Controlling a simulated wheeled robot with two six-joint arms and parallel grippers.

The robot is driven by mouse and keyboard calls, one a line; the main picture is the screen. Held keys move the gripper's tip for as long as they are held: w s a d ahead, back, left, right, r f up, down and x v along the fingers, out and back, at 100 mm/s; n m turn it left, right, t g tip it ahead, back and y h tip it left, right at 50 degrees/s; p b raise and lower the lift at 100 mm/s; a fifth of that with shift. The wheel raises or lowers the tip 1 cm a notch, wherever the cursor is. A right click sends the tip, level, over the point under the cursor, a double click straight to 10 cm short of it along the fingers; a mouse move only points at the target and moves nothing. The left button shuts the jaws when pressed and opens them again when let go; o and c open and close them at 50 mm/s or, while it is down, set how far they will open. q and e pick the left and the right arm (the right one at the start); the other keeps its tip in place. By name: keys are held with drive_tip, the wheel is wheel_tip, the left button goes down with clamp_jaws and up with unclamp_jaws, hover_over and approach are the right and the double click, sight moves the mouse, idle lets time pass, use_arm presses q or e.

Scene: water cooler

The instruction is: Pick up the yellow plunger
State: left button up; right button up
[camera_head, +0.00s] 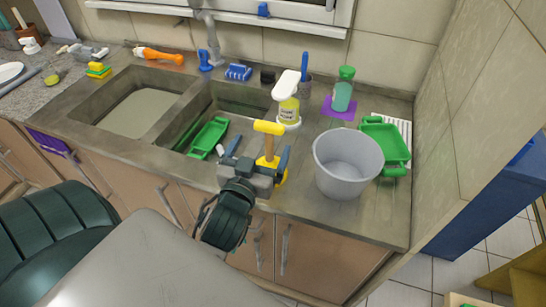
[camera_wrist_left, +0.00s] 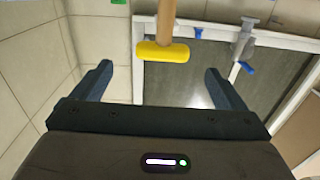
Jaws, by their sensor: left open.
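The yellow plunger (camera_head: 269,128) stands upright on the counter between the sink and the grey bucket. It has a yellow T-shaped grip, a wooden stick and a yellow base partly hidden behind my gripper. My left gripper (camera_head: 260,147) is open and empty, its two fingers pointing towards the plunger, one on each side of it in the head view. In the left wrist view the yellow grip (camera_wrist_left: 162,52) and stick appear ahead of and between the open fingers (camera_wrist_left: 159,70), touching neither. My right gripper is not in view.
A grey bucket (camera_head: 347,163) stands close to the right of the plunger. A spray bottle (camera_head: 288,100) stands behind it. A green tray (camera_head: 386,146) and a green bottle (camera_head: 343,90) are at the back right.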

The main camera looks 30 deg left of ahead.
sight(268, 129)
use_arm(q)
drive_tip(key=shift+r+x, duration=0.25)
drive_tip(key=shift+x, duration=0.75)
drive_tip(key=shift+f+p+x, duration=0.2)
drive_tip(key=shift+p+x, duration=0.15)
drive_tip(key=shift+x, duration=0.8)
drive_tip(key=shift+w+a, duration=0.1)
drive_tip(key=shift+w, duration=0.15)
drive_tip(key=shift+p+x, duration=0.75)
drive_tip(key=shift+x, duration=0.15)
drive_tip(key=shift+p+x, duration=0.4)
drive_tip(key=shift+x, duration=0.8)
drive_tip(key=shift+w+a+f, duration=0.15)
drive_tip(key=shift+w+a, duration=0.1)
drive_tip(key=shift+w+f, duration=0.1)
drive_tip(key=shift+c, duration=0.2)
drive_tip(key=c, duration=1.4)
drive_tip(key=shift+c, duration=0.2)
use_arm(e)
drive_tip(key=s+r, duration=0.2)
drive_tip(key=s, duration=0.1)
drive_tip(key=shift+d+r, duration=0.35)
